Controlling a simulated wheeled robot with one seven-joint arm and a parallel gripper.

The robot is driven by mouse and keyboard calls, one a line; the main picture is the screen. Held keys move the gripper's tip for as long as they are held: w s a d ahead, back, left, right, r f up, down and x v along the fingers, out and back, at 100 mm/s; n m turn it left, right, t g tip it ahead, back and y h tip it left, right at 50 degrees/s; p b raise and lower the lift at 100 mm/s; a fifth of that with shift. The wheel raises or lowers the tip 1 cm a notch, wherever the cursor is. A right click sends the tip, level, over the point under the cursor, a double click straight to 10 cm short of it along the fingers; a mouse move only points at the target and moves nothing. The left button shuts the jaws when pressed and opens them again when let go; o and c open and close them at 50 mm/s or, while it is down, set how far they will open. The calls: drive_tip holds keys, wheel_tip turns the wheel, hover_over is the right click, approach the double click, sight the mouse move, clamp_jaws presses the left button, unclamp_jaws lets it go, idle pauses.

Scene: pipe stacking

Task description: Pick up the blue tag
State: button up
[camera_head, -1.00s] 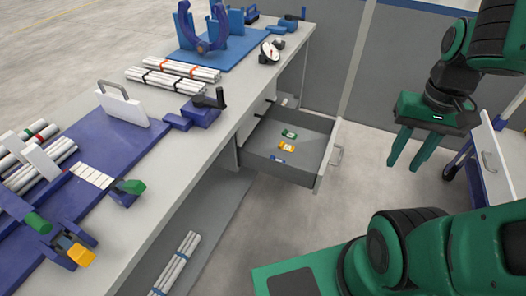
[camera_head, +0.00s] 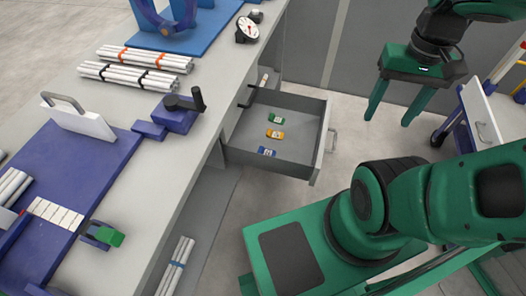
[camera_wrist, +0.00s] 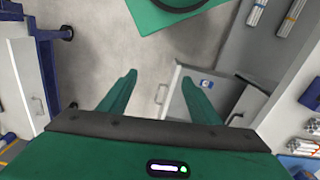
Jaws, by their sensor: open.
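The blue tag (camera_head: 267,152) lies flat in the open grey drawer (camera_head: 283,162), nearest its front-left wall in the head view. A green tag (camera_head: 276,118) and an orange tag (camera_head: 275,134) lie behind it in a row. My gripper (camera_head: 389,118) hangs fingers-down to the right of the drawer, apart from it, open and empty. In the wrist view, my gripper's open fingers (camera_wrist: 158,79) show floor between them. There the blue tag (camera_wrist: 206,84) shows in the drawer just right of the right finger, which hides part of the drawer.
The workbench (camera_head: 205,105) runs along the left, with white pipe bundles (camera_head: 130,76), a blue fixture (camera_head: 75,170) and a dial gauge (camera_head: 247,30). The drawer juts out from it, its handle (camera_head: 332,140) facing right. A cart (camera_head: 480,115) stands at far right. Floor between drawer and gripper is clear.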

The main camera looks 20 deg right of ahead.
drive_tip(key=w+d+f+n, duration=0.1)
drive_tip(key=w+f+n, duration=0.35)
drive_tip(key=w, duration=0.45)
drive_tip(key=n+t+y, duration=0.3)
drive_tip(key=n+y, duration=0.1)
drive_tip(key=n, duration=0.8)
approach(259, 149)
drive_tip(key=f, duration=0.2)
drive_tip(key=shift+w+f+n, duration=0.25)
drive_tip(key=shift+w+f, duration=0.05)
drive_tip(key=shift+w, duration=0.05)
drive_tip(key=shift+a+x, duration=0.2)
drive_tip(key=shift+x, duration=1.15)
drive_tip(key=shift+a+x, duration=0.15)
drive_tip(key=shift+x, duration=1.25)
drive_tip(key=shift+r, duration=0.2)
drive_tip(key=c, duration=1.1)
